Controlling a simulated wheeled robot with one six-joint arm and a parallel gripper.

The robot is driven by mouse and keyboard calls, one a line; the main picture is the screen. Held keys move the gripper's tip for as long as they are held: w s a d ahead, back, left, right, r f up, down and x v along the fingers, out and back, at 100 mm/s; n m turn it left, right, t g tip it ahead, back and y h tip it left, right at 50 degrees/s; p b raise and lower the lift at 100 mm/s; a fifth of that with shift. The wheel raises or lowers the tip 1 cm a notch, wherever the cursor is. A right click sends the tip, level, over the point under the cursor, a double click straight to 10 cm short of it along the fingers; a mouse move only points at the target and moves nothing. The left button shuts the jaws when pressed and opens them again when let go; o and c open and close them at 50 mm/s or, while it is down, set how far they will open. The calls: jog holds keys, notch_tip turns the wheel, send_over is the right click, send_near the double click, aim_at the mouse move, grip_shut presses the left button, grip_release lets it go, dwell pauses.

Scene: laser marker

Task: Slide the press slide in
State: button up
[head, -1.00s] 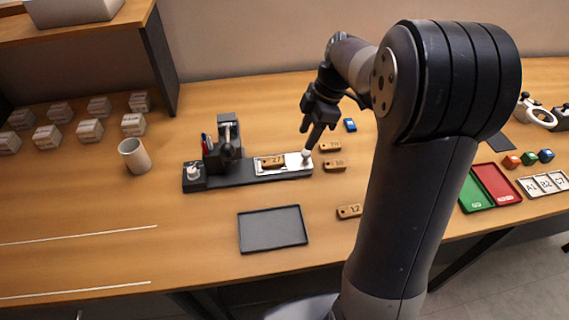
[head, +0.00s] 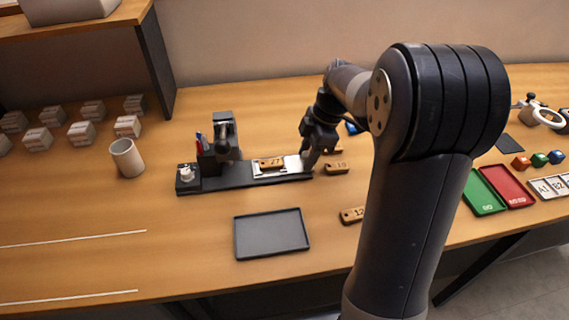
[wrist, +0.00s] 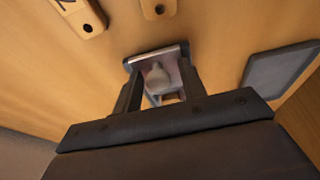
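The press slide (head: 291,165) is a pale metal plate on the dark base of the marking press (head: 222,180). It sits out at the right end of the base, away from the press column (head: 224,135). A wooden tag marked 27 (head: 271,163) lies on it. My gripper (head: 309,163) is down at the slide's right end and hides its knob in the head view. In the wrist view the pale round knob (wrist: 158,76) shows between my two open fingers (wrist: 160,88), with visible gaps beside it.
Loose wooden tags lie close to the right, including one marked 10 (head: 337,168) and one marked 12 (head: 352,215). An empty dark tray (head: 240,240) lies in front of the press. A grey cup (head: 127,158) and several pale blocks (head: 80,133) stand at left.

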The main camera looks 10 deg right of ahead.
aim_at(279, 162)
jog(key=shift+s+f, duration=0.1)
jog(key=shift+f, duration=0.4)
jog(key=shift+c, duration=1)
jog(key=shift+a, duration=3.6)
jog(key=o, duration=0.5)
jog(key=shift+f, duration=0.1)
jog(key=r+p, duration=0.1)
jog(key=r, duration=0.1)
jog(key=r+p, duration=0.2)
jog(key=r, duration=0.1)
jog(key=r+p, duration=0.2)
jog(key=shift+w+r, duration=0.25)
jog(key=shift+r, duration=0.1)
